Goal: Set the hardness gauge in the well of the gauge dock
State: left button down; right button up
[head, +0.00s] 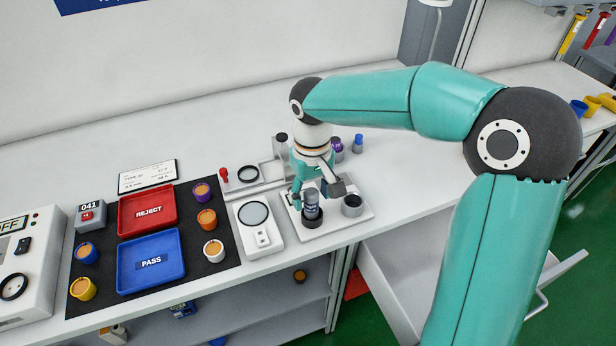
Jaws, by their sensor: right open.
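The gauge dock (338,228) is a pale plate near the front edge of the bench. It carries a dark round well (312,223) at its front left and a short dark cylinder with a grey top (353,206) at its right. The hardness gauge (312,209), a small dark cylinder with a pale band, stands about upright at the well, its lower end within the dark ring. How deep it sits cannot be told. My right gripper (317,194) points down over the gauge, open, with a finger to either side. Its fingers partly hide the gauge's top. My left gripper is out of view.
Left of the dock is a white device with a round lens (255,214). Further left, a black mat (201,256) holds a red REJECT tray (147,229), a blue PASS tray (151,281) and several small pots. Small purple and blue bottles (358,144) stand behind the gripper.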

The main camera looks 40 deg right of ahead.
notch_tip(320, 180, up, 12)
jog(key=p, duration=0.1)
jog(key=shift+f, duration=0.1)
dwell(0.6)
